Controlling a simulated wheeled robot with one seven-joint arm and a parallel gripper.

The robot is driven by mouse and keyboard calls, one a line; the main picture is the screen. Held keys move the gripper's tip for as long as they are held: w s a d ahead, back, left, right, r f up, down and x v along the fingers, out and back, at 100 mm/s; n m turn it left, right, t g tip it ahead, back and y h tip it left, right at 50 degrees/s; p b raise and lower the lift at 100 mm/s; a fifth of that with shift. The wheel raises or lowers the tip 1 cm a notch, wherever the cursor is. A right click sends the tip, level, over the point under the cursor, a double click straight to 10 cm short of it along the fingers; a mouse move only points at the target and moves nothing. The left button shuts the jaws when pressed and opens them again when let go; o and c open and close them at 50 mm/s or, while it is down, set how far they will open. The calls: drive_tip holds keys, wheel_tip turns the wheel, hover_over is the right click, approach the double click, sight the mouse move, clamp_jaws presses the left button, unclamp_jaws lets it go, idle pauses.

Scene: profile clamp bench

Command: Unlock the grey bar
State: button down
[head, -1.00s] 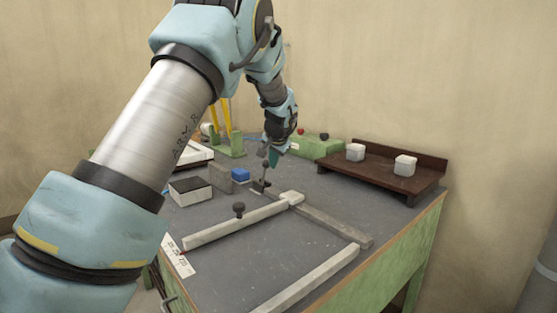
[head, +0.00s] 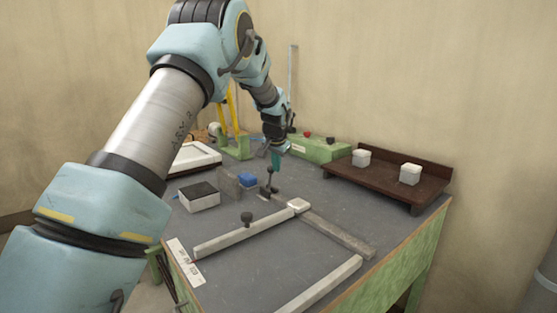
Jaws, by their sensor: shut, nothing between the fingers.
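The grey bar (head: 340,233) lies on the bench, running from a pale corner block (head: 298,206) toward the front right. A small dark clamp with an upright lever (head: 269,184) stands just behind the block. My gripper (head: 276,162), with teal fingers, points down close to the lever's top. It is shut and empty. I cannot tell whether it touches the lever, and the fingertips are small and partly hidden.
A blue block (head: 248,180), a grey upright plate (head: 228,183) and a black-topped white box (head: 199,196) stand left of the clamp. A green box (head: 320,149) and a brown tray (head: 390,187) with two white containers are behind right. Another pale bar (head: 320,284) lies in front.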

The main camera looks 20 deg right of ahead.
drive_tip(key=w+a+r+g+p, duration=0.1)
drive_tip(key=w, duration=0.4)
drive_tip(key=shift+w+a+p, duration=0.35)
drive_tip(key=shift+p, duration=0.05)
drive_tip(key=shift+w+a, duration=0.1)
idle(0.4)
drive_tip(key=s+r, duration=0.1)
drive_tip(key=s+d+r, duration=0.1)
drive_tip(key=s+r, duration=0.1)
drive_tip(key=shift+d+r, duration=0.15)
drive_tip(key=shift+r, duration=0.15)
wheel_tip(320, 180, up, 8)
drive_tip(key=a+b, duration=0.2)
drive_tip(key=shift+s+a+r, duration=0.2)
drive_tip(key=shift+a, duration=0.1)
